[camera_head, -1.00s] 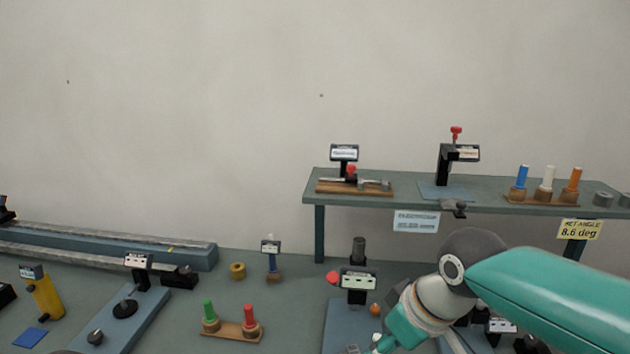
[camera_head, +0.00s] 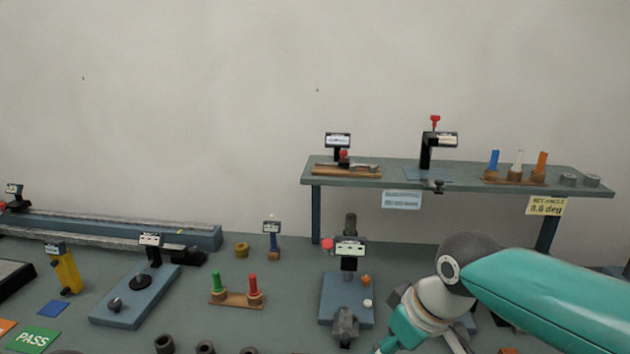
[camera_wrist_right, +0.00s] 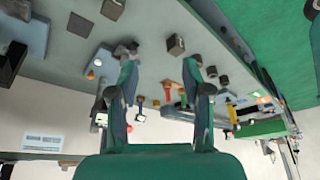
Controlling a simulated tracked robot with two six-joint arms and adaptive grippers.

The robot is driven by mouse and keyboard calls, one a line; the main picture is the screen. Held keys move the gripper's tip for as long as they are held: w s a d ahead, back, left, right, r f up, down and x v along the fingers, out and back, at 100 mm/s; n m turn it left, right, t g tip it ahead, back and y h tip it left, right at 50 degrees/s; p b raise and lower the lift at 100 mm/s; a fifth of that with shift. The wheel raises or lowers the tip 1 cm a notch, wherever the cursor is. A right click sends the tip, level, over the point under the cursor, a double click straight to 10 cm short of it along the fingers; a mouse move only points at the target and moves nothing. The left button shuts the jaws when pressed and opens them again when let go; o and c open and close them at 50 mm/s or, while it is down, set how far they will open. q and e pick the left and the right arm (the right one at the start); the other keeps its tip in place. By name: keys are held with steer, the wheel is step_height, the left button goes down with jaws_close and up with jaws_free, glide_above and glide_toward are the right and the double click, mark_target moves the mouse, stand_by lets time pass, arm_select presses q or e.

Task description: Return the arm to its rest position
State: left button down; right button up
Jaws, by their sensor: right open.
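My right arm (camera_head: 560,295), with its teal cover and grey joint, reaches in from the right edge of the head view. It hangs over the bench, to the right of a blue base plate (camera_head: 328,300) with a grey clamp-like part (camera_head: 345,322). In the head view its gripper is mostly cut off by the bottom edge. In the right wrist view my right gripper (camera_wrist_right: 160,72) is open, its two dark fingers apart with nothing held between them. A dark block (camera_wrist_right: 176,44) shows beyond the fingers. My left gripper is in neither view.
A raised shelf (camera_head: 460,181) stands behind the arm with fixtures and coloured pegs on it. A peg stand (camera_head: 237,301) with green and red pegs, another blue plate (camera_head: 125,308) and a green PASS pad (camera_head: 34,339) are on the left. Bare bench lies between them.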

steer(key=s+d+f+m+g+b, duration=0.1)
steer(key=s+d+f+g+b, duration=0.15)
steer(key=f, duration=1.25)
steer(key=s+d+f+m+g+b, duration=0.1)
steer(key=s+f+g+b, duration=0.2)
steer(key=f, duration=1.2)
arm_select(q)
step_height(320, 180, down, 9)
steer(key=b, duration=0.2)
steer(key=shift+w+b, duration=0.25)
steer(key=shift+b, duration=0.1)
arm_select(e)
steer(key=s+a+f+m+t, duration=0.1)
steer(key=s+f+m, duration=0.1)
steer(key=f, duration=0.4)
steer(key=s+a+f+m+y, duration=0.1)
steer(key=s+f+m, duration=0.1)
steer(key=s+f, duration=0.3)
steer(key=s+a+f+m+t, duration=0.1)
steer(key=s+f+m, duration=0.2)
steer(key=f, duration=0.6)
steer(key=shift+s+t, duration=0.2)
steer(key=shift+t, duration=0.15)
steer(key=shift+a, duration=0.1)
